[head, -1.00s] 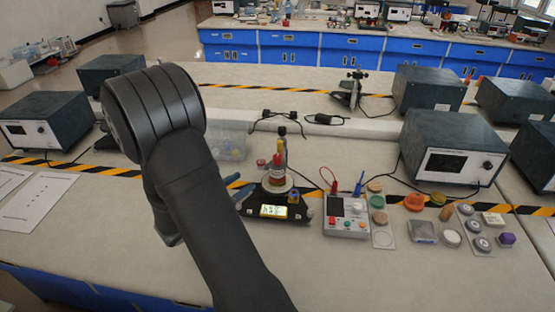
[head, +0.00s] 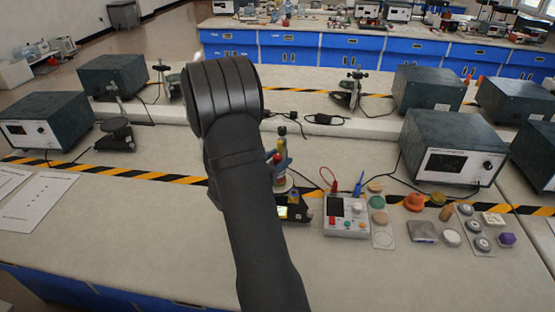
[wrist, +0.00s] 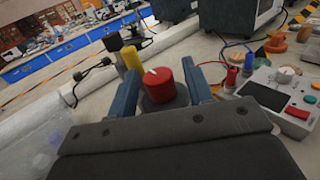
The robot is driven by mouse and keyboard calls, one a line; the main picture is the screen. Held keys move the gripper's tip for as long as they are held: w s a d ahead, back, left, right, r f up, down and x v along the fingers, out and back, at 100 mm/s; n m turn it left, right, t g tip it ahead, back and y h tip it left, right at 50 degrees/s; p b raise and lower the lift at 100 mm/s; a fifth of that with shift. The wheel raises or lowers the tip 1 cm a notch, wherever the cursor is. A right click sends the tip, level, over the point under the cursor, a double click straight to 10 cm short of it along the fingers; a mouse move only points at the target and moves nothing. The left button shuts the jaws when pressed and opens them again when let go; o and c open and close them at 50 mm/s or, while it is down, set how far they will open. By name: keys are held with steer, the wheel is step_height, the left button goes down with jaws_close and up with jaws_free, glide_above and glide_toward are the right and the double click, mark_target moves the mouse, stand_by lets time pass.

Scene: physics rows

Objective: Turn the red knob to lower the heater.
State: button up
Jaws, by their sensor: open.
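The red knob (wrist: 166,84) is a short red cylinder with a white mark on its top, in the middle of the wrist view. My gripper (wrist: 161,80) is open, with one blue finger on each side of the knob. I cannot tell whether either finger touches it. In the head view my arm hides much of the heater (head: 304,206), a dark base with a lit display. The blue fingers show there around its upper part, beside my forearm.
A yellow cylinder (wrist: 132,62) stands close behind the left finger. A white control box (head: 346,215) with colored buttons stands just right of the heater. Dark instrument boxes (head: 452,150) are farther right. The bench's front left is clear apart from papers (head: 32,200).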

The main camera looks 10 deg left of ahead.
steer(key=c, duration=1)
steer(key=shift+o, duration=0.2)
steer(key=shift+m+g+h, duration=0.8)
steer(key=shift+h, duration=0.2)
steer(key=o, duration=1)
steer(key=shift+c, duration=0.2)
steer(key=v, duration=1.7)
steer(key=shift+s+a+r, duration=0.1)
steer(key=shift+s+a, duration=0.05)
steer(key=shift+c, duration=0.2)
